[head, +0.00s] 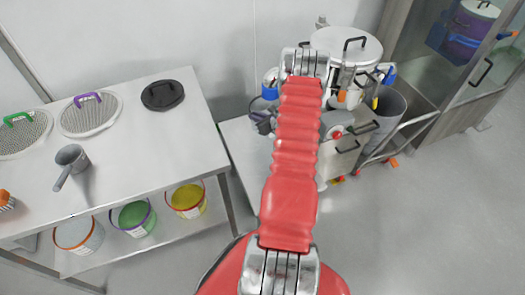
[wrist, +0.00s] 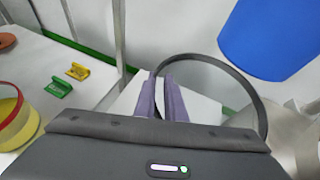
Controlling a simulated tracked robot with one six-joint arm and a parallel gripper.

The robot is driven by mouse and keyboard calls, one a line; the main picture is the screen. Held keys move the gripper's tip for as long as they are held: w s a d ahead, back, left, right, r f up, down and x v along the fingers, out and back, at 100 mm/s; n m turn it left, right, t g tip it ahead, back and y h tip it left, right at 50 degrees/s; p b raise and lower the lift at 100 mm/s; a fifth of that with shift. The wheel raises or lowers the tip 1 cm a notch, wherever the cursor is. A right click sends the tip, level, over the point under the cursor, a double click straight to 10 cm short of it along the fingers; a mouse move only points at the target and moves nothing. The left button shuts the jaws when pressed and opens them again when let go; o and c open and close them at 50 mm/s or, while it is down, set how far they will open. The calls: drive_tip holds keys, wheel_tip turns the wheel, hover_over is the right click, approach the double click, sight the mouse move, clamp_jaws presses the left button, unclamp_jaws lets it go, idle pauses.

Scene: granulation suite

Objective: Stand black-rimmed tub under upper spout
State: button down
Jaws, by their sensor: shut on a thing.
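In the wrist view, the two purple fingers of my gripper (wrist: 160,84) are shut on the rim of the black-rimmed tub (wrist: 262,98). The dark rim curves from the fingertips to the right. The tub's lower part is hidden by the gripper body. In the head view, my arm covers most of the gripper and tub. The steel vessel (head: 347,47) with a black-handled lid stands beyond the arm, with blue-handled fittings (head: 389,73) on its side. I cannot tell which fitting is the upper spout. A large blue cylinder (wrist: 268,38) is close by in the wrist view.
The left table (head: 130,135) holds mesh lids, a black disc (head: 162,95) and a grey scoop (head: 72,160). Coloured tubs, including a yellow one (head: 187,199), stand on its shelf. A grey bin (head: 386,108) and cabinet stand right. Floor at lower right is clear.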

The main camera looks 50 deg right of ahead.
drive_tip(key=shift+w, duration=0.15)
drive_tip(key=shift+s+d+r, duration=0.1)
drive_tip(key=shift+s, duration=0.15)
idle(0.3)
drive_tip(key=shift+f, duration=2.95)
drive_tip(key=shift+f, duration=2.05)
